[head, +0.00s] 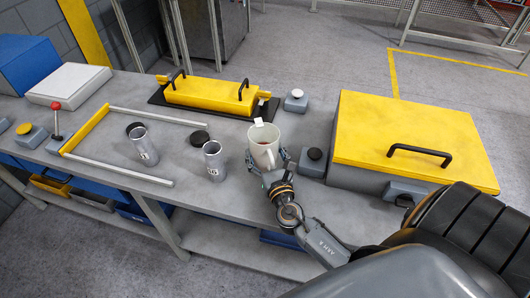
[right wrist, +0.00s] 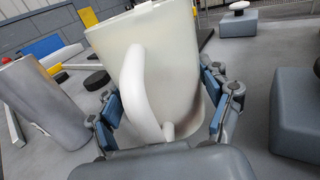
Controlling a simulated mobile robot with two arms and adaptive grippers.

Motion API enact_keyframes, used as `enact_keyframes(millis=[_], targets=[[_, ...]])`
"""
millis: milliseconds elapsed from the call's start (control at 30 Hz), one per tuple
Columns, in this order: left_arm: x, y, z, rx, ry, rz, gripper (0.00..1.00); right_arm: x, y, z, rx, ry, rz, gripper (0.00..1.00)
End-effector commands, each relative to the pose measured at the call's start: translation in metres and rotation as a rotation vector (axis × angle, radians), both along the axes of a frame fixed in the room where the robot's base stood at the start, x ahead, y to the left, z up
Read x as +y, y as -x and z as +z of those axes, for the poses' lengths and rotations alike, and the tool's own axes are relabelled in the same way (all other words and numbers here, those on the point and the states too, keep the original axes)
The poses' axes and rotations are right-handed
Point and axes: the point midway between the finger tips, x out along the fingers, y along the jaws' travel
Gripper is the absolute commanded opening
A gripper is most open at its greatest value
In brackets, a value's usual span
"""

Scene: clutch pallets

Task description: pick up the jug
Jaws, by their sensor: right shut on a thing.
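The jug (head: 263,147) is white with a handle and stands upright near the front of the grey workbench. In the right wrist view the jug (right wrist: 160,65) fills the middle, its handle facing the camera. My right gripper (head: 267,163) is shut on the jug, with one blue-padded finger on each side of its lower body. In the right wrist view the fingers of this gripper (right wrist: 162,105) flank the jug. Whether the jug's base touches the bench is hard to tell. My left gripper is not in view.
Two grey cylinders, one left (head: 143,145) and one near (head: 214,160), stand left of the jug. A dark round lid (head: 200,137) lies behind. A button box (head: 313,161) and a large yellow-lidded box (head: 413,137) stand right. A yellow handled cover (head: 208,93) lies behind.

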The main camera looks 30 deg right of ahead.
Motion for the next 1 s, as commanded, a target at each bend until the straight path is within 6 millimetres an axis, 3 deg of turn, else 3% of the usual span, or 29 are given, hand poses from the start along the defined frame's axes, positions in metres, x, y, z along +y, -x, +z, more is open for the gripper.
enact_keyframes(millis=[467, 767, 1000], targets=[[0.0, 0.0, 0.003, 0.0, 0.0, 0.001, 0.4, 0.0, 0.0, 0.008, -0.003, 0.001, -0.001, 0.34], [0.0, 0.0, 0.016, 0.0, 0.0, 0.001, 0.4, 0.0, 0.0, 0.034, -0.003, -0.001, 0.0, 0.34], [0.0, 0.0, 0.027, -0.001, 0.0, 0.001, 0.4, -0.004, 0.019, 0.057, -0.002, 0.002, 0.0, 0.34]])
